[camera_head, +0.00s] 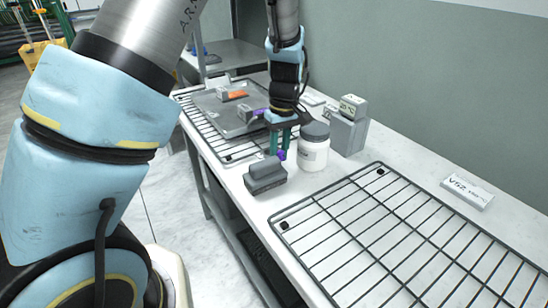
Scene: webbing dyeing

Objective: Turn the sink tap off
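No sink and no tap can be made out in this view. My gripper (271,134) hangs from the arm over the white bench, beside the white jar. Its two purple fingertips are spread apart, and I see nothing held between them. The gripper body and arm hide part of the bench behind them.
The white bench (330,183) holds a white jar with a grey lid (313,152), a dark grey block (265,177), a grey box (348,135) and a label plate (467,192). A wire rack (395,215) lies in front; a grey tray (212,103) lies behind. A wall borders the right.

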